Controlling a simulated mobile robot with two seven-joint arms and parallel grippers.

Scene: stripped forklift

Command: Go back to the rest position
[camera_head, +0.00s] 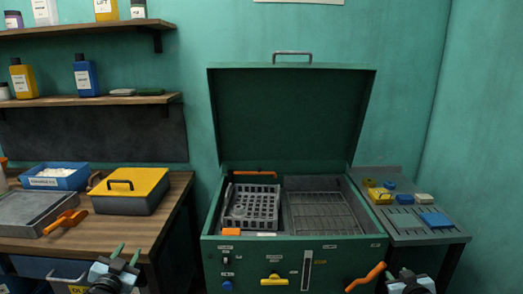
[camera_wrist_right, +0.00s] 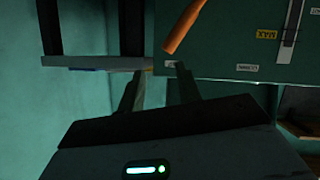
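My left gripper (camera_head: 126,252) is at the bottom left of the head view, in front of the wooden workbench. Its two greenish fingers stand apart with nothing visible between them. My right gripper shows in the right wrist view (camera_wrist_right: 157,84), with its two dark fingers apart and empty. In the head view only its top shows at the bottom right edge, beside the orange handle (camera_head: 366,277) of the green machine (camera_head: 222,249). The machine's lid (camera_head: 291,118) stands open.
Inside the machine are a grey basket (camera_head: 251,204) and a slatted rack (camera_head: 322,213). A wooden workbench (camera_head: 110,232) on the left bears a yellow-lidded box (camera_head: 130,190), a blue bin (camera_head: 56,178) and an orange tool (camera_head: 66,222). A grey side table (camera_head: 409,237) with small parts stands right.

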